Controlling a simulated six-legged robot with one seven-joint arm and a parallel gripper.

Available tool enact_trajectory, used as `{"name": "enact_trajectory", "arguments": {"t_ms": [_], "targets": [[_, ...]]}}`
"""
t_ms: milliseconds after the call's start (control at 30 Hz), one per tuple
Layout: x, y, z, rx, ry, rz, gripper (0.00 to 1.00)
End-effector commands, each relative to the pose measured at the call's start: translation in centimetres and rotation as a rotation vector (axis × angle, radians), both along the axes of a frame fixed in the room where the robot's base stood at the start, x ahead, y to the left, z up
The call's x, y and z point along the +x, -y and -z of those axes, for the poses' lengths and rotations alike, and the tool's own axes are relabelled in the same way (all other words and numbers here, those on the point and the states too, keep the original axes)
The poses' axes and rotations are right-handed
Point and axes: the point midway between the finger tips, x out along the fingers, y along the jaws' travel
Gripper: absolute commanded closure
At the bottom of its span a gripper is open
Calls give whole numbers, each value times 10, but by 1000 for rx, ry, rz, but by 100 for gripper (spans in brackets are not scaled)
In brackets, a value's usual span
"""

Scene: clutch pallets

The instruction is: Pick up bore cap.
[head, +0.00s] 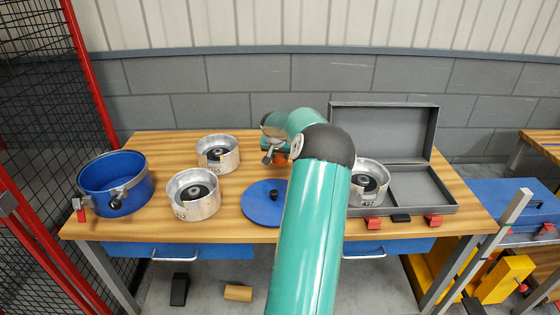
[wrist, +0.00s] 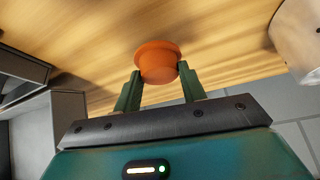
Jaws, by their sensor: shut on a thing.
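The bore cap (wrist: 158,62) is a small orange cap with a wider rim. In the wrist view it sits between the two green fingers of my gripper (wrist: 160,77), which is shut on it. In the head view a bit of orange from the cap (head: 282,158) shows beside my gripper (head: 272,155), over the back middle of the wooden bench (head: 165,145). My teal arm hides part of the bench there. I cannot tell whether the cap is clear of the bench top.
Metal housings stand at the back (head: 217,165), front left (head: 193,207) and right (head: 368,195) of my arm. A blue pot (head: 130,195) with a clamp stands at the left. A blue lid (head: 255,210) lies near the front. An open grey case (head: 435,200) is at the right.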

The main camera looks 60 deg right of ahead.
Motion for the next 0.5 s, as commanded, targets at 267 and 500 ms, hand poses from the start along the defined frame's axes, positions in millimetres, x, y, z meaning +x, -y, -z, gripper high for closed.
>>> {"name": "enact_trajectory", "arguments": {"t_ms": [267,500], "targets": [[-5,-49,-59,-5,-2,-1,80],[-9,-101,-79,-2,-2,-3,80]]}}
